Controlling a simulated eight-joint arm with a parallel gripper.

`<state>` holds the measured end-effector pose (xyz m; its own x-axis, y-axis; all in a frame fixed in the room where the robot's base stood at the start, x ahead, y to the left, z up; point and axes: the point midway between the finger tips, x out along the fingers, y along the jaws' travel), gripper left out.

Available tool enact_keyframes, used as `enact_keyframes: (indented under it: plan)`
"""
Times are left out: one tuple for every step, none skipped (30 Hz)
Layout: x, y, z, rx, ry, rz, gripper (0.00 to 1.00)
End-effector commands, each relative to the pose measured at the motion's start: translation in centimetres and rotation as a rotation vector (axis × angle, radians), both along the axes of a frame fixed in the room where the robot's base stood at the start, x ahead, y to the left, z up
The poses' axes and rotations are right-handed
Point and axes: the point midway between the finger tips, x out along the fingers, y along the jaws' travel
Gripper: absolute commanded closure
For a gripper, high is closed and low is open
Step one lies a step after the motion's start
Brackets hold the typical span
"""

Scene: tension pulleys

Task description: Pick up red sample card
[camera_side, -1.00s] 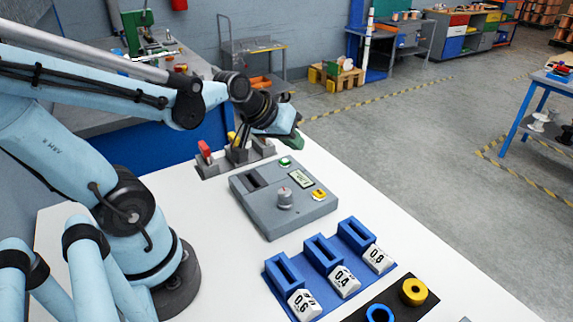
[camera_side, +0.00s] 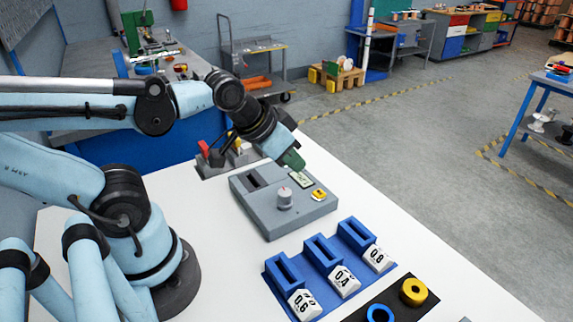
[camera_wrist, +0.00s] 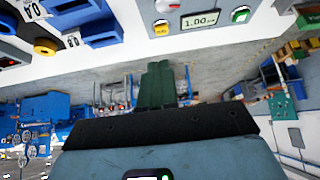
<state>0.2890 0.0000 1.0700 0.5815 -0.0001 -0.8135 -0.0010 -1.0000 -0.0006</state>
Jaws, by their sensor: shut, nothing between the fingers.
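A small red piece (camera_side: 203,147), which may be the red sample card, stands upright at the left end of a grey holder (camera_side: 214,165) in the side view. It is too small to make out clearly, and I do not see it in the wrist view. My gripper (camera_side: 292,160) has green fingers, shut and empty. It hangs over the far right part of the grey instrument box (camera_side: 262,215), to the right of the red piece and apart from it. In the wrist view, the closed fingers (camera_wrist: 157,84) point toward the box, whose display (camera_wrist: 199,19) reads 1.00.
A blue rack with three slotted blocks (camera_side: 321,252) and white number labels stands in front of the box. Yellow (camera_side: 413,291) and blue (camera_side: 379,314) rings lie on a black mat near the front. The white table (camera_side: 380,205) is clear right of the box.

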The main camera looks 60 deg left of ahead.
Motion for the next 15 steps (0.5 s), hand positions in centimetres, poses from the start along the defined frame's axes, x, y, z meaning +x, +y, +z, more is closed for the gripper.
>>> enact_keyframes:
  plan:
    - [0.01,0.01,0.01,-0.001,0.0,0.001,1.0]
    - [0.01,0.01,0.01,-0.001,0.0,0.001,1.0]
    - [0.01,0.01,0.01,-0.001,0.0,0.001,1.0]
    - [0.01,0.01,0.0,-0.001,0.0,0.001,1.0]
    - [0.01,0.01,0.0,-0.001,0.0,0.001,1.0]
    - [0.01,0.01,0.0,-0.001,0.0,0.001,1.0]
    - [0.01,0.01,0.0,-0.001,0.0,0.001,1.0]
    - [0.01,0.01,0.0,-0.001,0.0,0.001,1.0]
    - [0.01,0.01,0.0,-0.001,0.0,0.001,1.0]
    - [0.01,0.01,0.0,-0.001,0.0,0.001,1.0]
    - [0.01,0.01,0.0,-0.001,0.0,0.001,1.0]
    - [0.01,0.01,0.0,-0.001,0.0,0.001,0.95]
    - [0.01,0.01,0.0,-0.001,0.0,0.001,0.91]
    - [0.01,0.01,0.0,-0.001,0.0,0.001,0.86]
    - [0.01,0.01,0.0,-0.001,0.0,0.001,0.8]
